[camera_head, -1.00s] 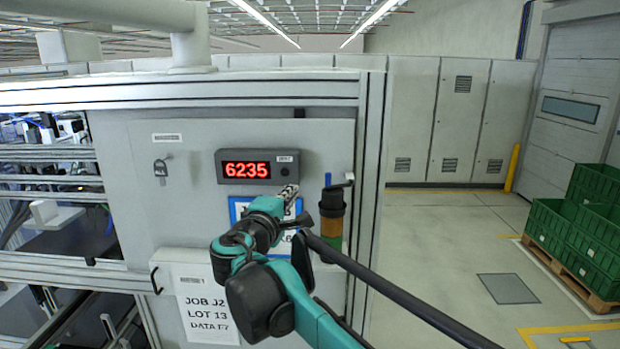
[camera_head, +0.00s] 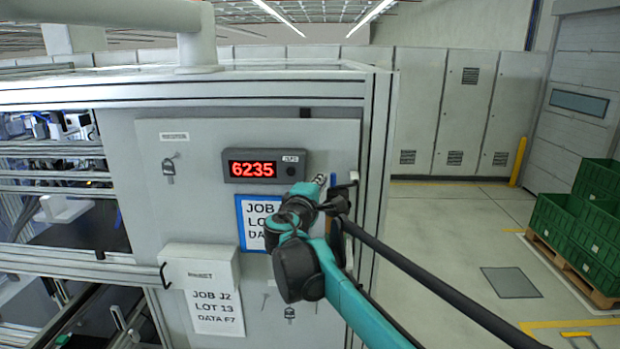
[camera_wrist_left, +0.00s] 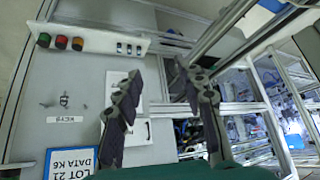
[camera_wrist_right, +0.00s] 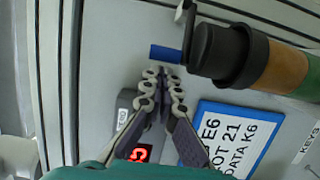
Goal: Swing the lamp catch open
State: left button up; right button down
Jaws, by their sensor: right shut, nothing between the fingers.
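The signal lamp (camera_wrist_right: 225,52), a black cap over orange and green bands, stands out from the panel in the right wrist view. My left gripper (camera_wrist_left: 158,70) is open and empty, facing another part of the cabinet.
The red number display (camera_head: 265,167) is left of the right gripper, above a blue-framed label (camera_head: 252,225). A white document box (camera_head: 200,265) juts out lower left. Green crates (camera_head: 560,220) stand far right.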

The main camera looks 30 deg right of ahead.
jog(key=shift+s+d+n+t+y, duration=0.1)
jog(key=shift+s+n+t+y, duration=0.25)
jog(key=shift+s, duration=0.25)
